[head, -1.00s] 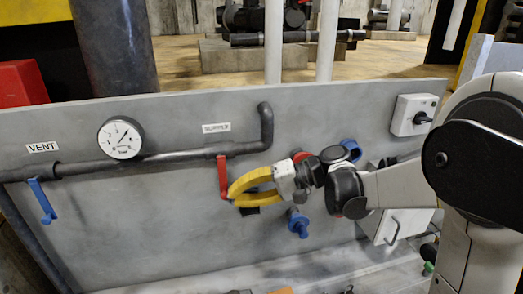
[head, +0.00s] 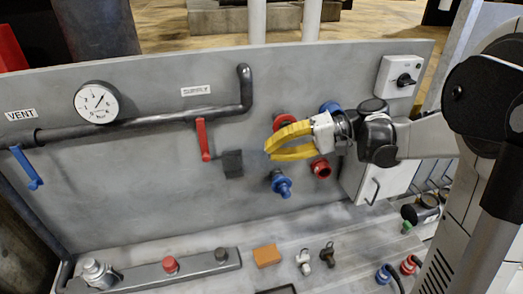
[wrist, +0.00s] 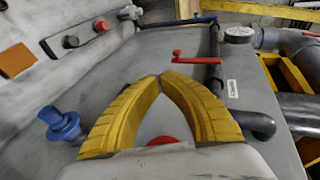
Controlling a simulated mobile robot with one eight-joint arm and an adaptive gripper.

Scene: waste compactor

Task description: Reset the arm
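My gripper (head: 268,150) has yellow fingers and hangs in front of the grey panel (head: 150,170). In the wrist view the fingertips (wrist: 160,78) meet, with nothing seen between them. It is right of the red valve handle (head: 204,140) and apart from it. Red fittings lie behind the gripper in the head view and are partly hidden. A blue fitting (head: 281,183) sits just below it. My arm reaches in from the right.
A gauge (head: 96,102), a blue vent handle (head: 27,168) and dark pipes are on the panel. A switch box (head: 399,75) and a white cabinet (head: 380,183) stand at right. An orange block (head: 267,255) and several connectors lie on the bench below.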

